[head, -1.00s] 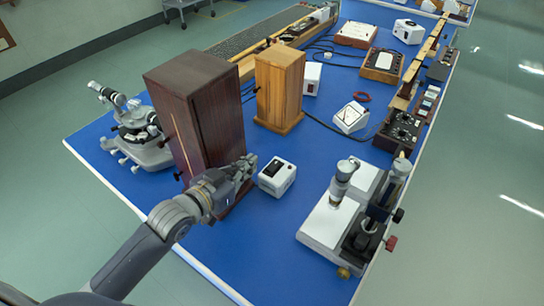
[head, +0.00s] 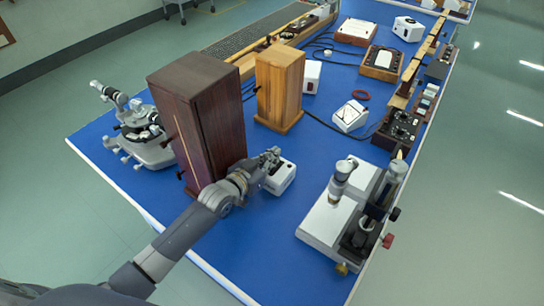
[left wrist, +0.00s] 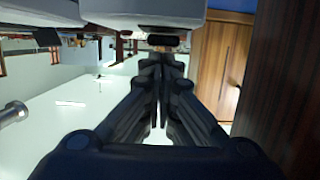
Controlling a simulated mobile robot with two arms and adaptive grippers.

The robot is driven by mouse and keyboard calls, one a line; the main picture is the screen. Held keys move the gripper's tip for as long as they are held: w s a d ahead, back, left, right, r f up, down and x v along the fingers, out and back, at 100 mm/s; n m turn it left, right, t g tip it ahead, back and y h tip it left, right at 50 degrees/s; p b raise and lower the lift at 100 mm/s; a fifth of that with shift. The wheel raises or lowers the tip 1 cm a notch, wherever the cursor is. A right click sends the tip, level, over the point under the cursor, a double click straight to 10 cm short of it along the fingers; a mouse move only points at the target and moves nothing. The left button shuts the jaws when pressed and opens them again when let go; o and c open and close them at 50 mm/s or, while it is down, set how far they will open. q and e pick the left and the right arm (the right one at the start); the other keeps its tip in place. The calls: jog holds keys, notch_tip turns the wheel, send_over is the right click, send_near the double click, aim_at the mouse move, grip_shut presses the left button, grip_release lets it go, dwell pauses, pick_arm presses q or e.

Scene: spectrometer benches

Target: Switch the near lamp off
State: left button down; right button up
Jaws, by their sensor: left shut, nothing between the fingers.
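Two upright wooden housings stand on the blue bench: a dark brown one (head: 217,125) near me and a lighter one (head: 279,88) behind it. I cannot tell which part is the lamp. A small white box (head: 281,178) sits right of the dark housing; its top is partly hidden by my left gripper (head: 271,157). The left gripper is shut and empty. In the left wrist view, which looks upside down, its fingertips (left wrist: 160,62) are at a small dark reddish part (left wrist: 163,40) on the white box (left wrist: 145,12). Contact is unclear. My right gripper is not in view.
A microscope-like instrument (head: 338,215) stands right of the white box. A grey spectrometer (head: 140,135) stands left of the dark housing. A second white box (head: 311,76) and a white meter (head: 350,116) are farther back. Bare blue bench (head: 240,250) lies in front.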

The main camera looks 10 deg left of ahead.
pick_arm(q)
jog(key=shift+w+d+f, duration=0.15)
jog(key=shift+w+f, duration=0.05)
jog(key=shift+f, duration=0.25)
jog(key=shift+r, duration=0.1)
jog(key=r+p, duration=0.2)
jog(key=r, duration=0.1)
jog(key=r+p, duration=0.1)
jog(key=shift+w+r+p, duration=0.25)
jog(key=shift+w+p, duration=0.05)
jog(key=shift+p, duration=0.05)
jog(key=shift+s+f+b, duration=0.25)
jog(key=shift+s+b, duration=0.1)
jog(key=shift+s, duration=0.25)
jog(key=r+b+v, duration=0.2)
jog(key=v, duration=1.6)
jog(key=shift+a+r+b, duration=0.2)
jog(key=shift+r+b, duration=0.1)
jog(key=shift+r, duration=0.15)
